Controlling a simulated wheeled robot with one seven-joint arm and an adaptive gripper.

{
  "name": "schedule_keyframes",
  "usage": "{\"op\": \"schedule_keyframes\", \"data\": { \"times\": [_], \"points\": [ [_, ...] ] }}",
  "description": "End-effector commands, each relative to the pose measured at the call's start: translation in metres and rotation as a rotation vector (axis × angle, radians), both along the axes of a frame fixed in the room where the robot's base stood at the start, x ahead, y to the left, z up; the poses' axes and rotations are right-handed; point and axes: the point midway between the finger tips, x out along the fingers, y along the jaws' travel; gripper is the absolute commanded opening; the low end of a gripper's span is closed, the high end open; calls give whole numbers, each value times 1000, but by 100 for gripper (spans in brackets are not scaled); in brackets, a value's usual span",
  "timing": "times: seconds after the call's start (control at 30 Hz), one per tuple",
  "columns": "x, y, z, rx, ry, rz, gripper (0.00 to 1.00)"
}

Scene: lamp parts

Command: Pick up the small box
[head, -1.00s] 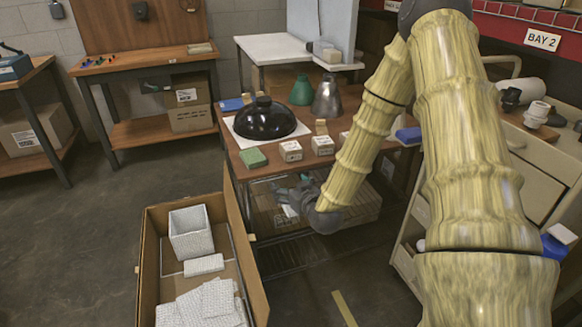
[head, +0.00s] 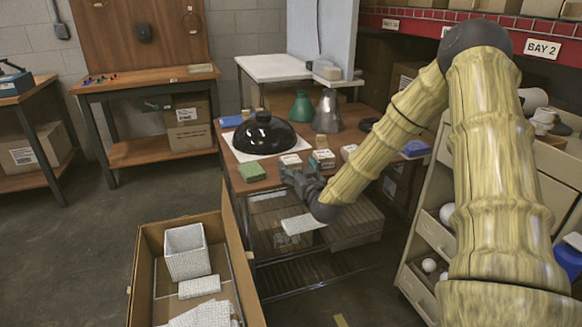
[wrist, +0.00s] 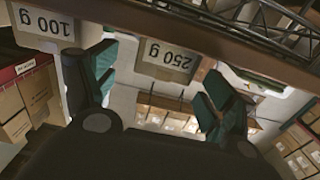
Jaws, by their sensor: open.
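Which one the task means I cannot tell. My gripper (head: 292,178) is open, just in front of the table edge and close below the left and middle boxes. In the wrist view, my gripper's green-padded fingers (wrist: 150,90) are spread apart, with nothing held between them. Pale faces labelled 100 g (wrist: 45,25) and 250 g (wrist: 168,55) show beyond the fingers.
A black dome (head: 264,132) sits behind the boxes, with a green block (head: 251,172) to its front left. A green cone (head: 301,107) and grey cone (head: 328,112) stand further back. An open carton (head: 143,270) is at lower left, and a cream cart (head: 420,245) at right.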

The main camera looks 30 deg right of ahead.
Motion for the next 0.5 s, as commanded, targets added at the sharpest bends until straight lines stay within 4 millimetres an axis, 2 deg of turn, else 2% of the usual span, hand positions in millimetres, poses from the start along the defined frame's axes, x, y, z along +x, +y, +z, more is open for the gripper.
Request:
{"op": "schedule_keyframes", "data": {
  "times": [0.3, 0.5],
  "points": [
    [37, -6, -2, 0, -1, -2, 84],
    [50, -9, -1, 0, 0, -1, 84]
  ]
}}
